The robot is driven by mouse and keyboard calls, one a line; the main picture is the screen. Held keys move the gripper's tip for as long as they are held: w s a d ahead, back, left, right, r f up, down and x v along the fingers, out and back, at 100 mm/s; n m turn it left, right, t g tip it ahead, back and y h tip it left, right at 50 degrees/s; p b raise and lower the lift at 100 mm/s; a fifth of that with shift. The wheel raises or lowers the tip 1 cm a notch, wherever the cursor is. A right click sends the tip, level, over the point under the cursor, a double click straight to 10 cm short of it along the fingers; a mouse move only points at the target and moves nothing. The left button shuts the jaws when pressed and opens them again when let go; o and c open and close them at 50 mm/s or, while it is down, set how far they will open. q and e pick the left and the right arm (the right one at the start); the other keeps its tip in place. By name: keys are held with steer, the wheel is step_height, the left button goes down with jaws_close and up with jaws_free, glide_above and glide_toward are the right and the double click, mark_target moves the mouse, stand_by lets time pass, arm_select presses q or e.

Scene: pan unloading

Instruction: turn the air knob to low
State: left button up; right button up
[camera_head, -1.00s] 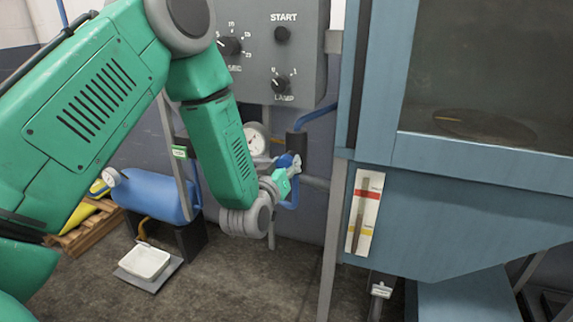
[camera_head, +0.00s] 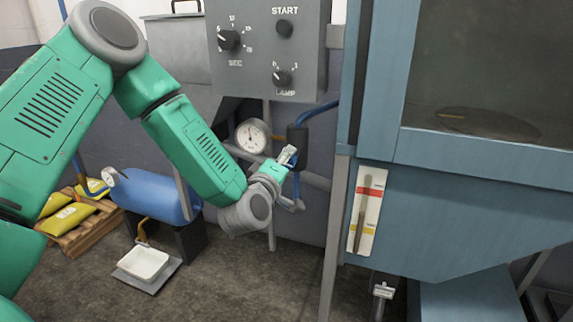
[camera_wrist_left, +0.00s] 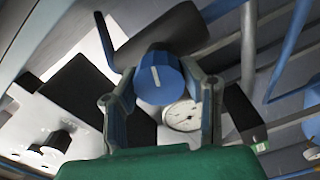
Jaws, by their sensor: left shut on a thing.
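The air knob (camera_wrist_left: 160,78) is a blue round knob with a white pointer line, on the piping in the left wrist view. Its pointer runs nearly up and down in that picture. My left gripper (camera_head: 287,156) is at the pipe beside the dial gauge in the head view, where it mostly hides the knob. In the left wrist view the two fingers of my left gripper (camera_wrist_left: 160,92) stand on either side of the knob and are shut on it. My right gripper is not in view.
A white dial gauge (camera_head: 252,136) is close to the left of my gripper. A grey control box (camera_head: 268,60) with black knobs is above. The blue cabinet (camera_head: 440,200) stands at the right. A blue tank (camera_head: 158,195) and a white tray (camera_head: 145,262) are lower left.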

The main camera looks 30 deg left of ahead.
arm_select(q)
steer(key=n+b, duration=0.1)
steer(key=n, duration=0.1)
steer(key=f+n+b, duration=0.1)
steer(key=n, duration=0.2)
steer(key=shift+s+n+b, duration=0.1)
steer(key=shift+n+b, duration=0.2)
steer(key=shift+b, duration=0.1)
steer(key=n+b, duration=0.4)
steer(key=n, duration=0.1)
steer(key=shift+f, duration=0.15)
steer(key=n+b, duration=0.3)
steer(key=n, duration=0.1)
steer(key=shift+f, duration=0.15)
steer(key=n+b, duration=0.3)
steer(key=shift+d+n, duration=0.1)
steer(key=shift+n, duration=0.2)
steer(key=n+b, duration=0.2)
steer(key=shift+n, duration=0.4)
steer(key=shift+d+n+b, duration=0.1)
steer(key=shift+n+b, duration=0.5)
steer(key=shift+b, duration=0.05)
